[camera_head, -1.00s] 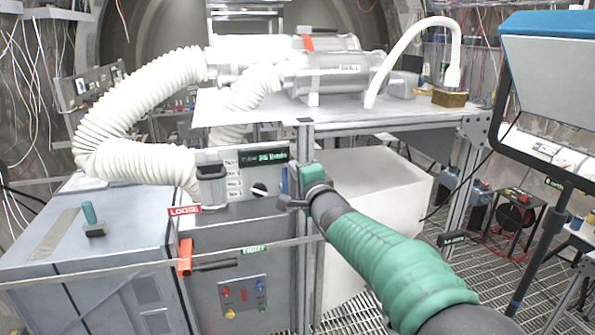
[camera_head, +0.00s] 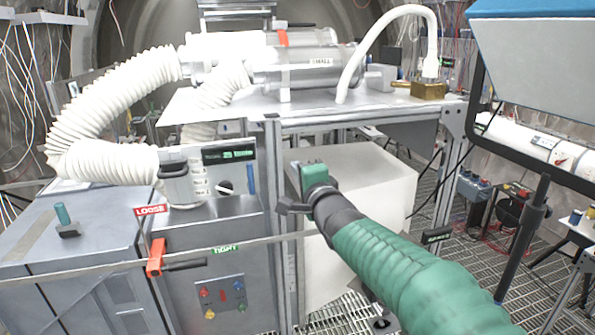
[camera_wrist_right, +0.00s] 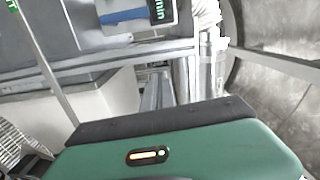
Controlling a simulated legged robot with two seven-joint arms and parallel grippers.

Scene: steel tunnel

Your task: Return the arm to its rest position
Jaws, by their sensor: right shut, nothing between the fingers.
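My right arm comes in from the lower right in the head view, with a ribbed green sleeve. It ends in my right gripper (camera_head: 296,204), which is shut and empty. The gripper is in front of the steel bench and the white box (camera_head: 375,185), to the right of the grey cabinet's control panel. I see no contact with anything. In the right wrist view the green gripper housing (camera_wrist_right: 180,150) fills the bottom; its fingertips are not clear there. My left gripper is not in view.
The steel bench (camera_head: 345,118) carries metal cylinders (camera_head: 300,62) and white hoses. The grey cabinet (camera_head: 235,225) has an orange handle (camera_head: 156,258) between LOOSE and TIGHT labels. A screen on a stand (camera_head: 535,65) is at the right. Open grating floor (camera_head: 450,255) lies between.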

